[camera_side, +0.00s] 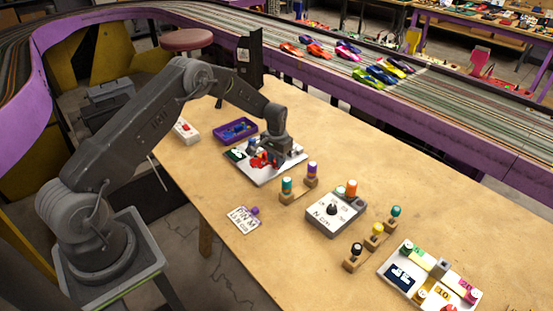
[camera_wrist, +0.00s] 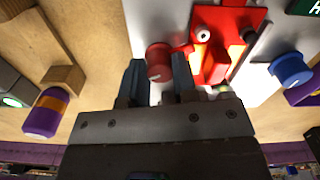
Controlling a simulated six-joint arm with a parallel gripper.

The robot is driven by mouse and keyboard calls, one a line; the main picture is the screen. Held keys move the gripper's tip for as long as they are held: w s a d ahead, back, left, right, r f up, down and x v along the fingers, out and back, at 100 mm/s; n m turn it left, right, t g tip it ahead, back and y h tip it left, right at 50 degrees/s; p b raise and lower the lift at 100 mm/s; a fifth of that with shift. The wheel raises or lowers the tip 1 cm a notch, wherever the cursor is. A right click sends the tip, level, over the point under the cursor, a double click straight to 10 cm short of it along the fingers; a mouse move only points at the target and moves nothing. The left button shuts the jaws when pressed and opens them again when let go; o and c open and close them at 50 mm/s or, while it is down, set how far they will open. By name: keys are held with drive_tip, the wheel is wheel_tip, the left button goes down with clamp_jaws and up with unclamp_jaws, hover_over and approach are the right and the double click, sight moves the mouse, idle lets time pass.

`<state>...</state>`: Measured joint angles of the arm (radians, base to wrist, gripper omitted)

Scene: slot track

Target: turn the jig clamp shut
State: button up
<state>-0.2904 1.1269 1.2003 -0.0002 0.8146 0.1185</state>
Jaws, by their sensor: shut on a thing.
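The jig is a pale plate (camera_side: 270,178) on the table, left of the middle in the side view, carrying a red clamp (camera_side: 262,161). In the wrist view the red clamp body (camera_wrist: 214,55) fills the upper middle, and a round red knob (camera_wrist: 158,62) sits left of it. My gripper (camera_side: 274,152) is low over the jig. In the wrist view my gripper (camera_wrist: 158,80) has its two dark fingers on either side of the red knob, shut on it. The arm and fingers hide part of the clamp, so its exact angle is hard to tell.
A purple tray (camera_side: 222,134) lies behind the jig, and a blue knob (camera_wrist: 291,70) is on the jig's other side. A grey dial box (camera_side: 325,222) stands farther right.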

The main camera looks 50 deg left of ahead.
drive_tip(key=m, duration=0.4)
drive_tip(key=shift+m, duration=0.4)
idle(0.4)
drive_tip(key=o, duration=0.9)
wheel_tip(320, 180, up, 14)
drive_tip(key=shift+f, duration=0.1)
